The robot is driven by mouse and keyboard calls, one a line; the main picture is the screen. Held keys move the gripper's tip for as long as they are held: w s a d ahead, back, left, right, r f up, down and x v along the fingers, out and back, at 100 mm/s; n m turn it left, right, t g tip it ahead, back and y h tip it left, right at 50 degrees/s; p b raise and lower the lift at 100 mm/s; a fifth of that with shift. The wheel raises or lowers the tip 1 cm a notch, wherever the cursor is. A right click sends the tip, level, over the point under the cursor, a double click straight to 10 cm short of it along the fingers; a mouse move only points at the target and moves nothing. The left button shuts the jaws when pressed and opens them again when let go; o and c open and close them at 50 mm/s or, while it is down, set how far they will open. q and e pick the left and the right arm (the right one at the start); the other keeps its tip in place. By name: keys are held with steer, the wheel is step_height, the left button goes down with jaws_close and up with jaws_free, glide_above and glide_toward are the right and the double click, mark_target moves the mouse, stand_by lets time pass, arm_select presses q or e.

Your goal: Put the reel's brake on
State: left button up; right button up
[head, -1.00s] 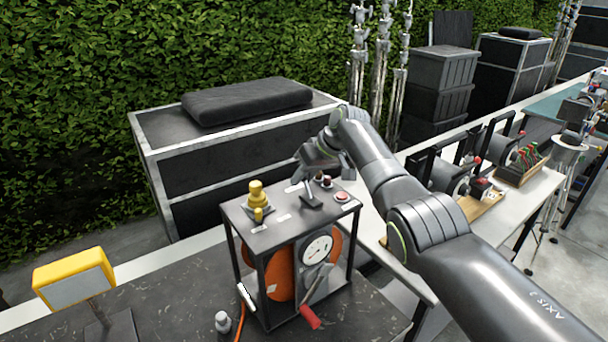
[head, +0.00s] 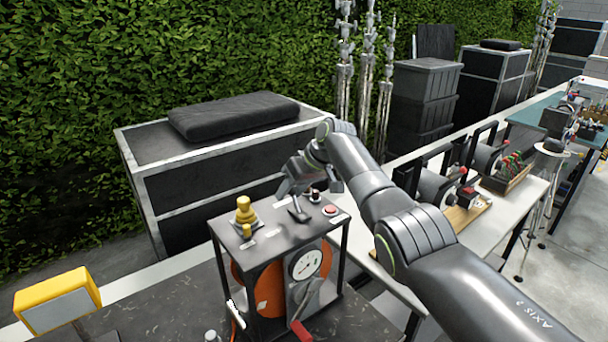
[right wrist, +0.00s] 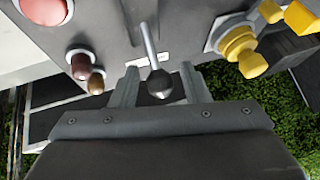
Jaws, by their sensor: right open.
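The reel (head: 262,290) is an orange drum in a dark frame with a round white gauge (head: 306,264) and a red-handled crank (head: 301,330). Its top panel carries a lever with a black ball knob (right wrist: 159,84), a stepped yellow knob (head: 245,211), small dark knobs and a red button (head: 330,210). Which control is the brake cannot be read. My right gripper (right wrist: 158,88) is open over the panel, with the lever's ball between its fingers in the right wrist view. Contact cannot be told. My left gripper is out of view.
A yellow-framed lamp or screen (head: 58,300) stands left of the reel. Behind is a large black case (head: 225,160) with a cushion on top. A white table (head: 512,210) with drums and a wooden tray runs to the right.

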steer(key=b+v, duration=0.5)
steer(key=v, duration=1.2)
steer(key=shift+b, duration=0.4)
steer(key=shift+r, duration=0.1)
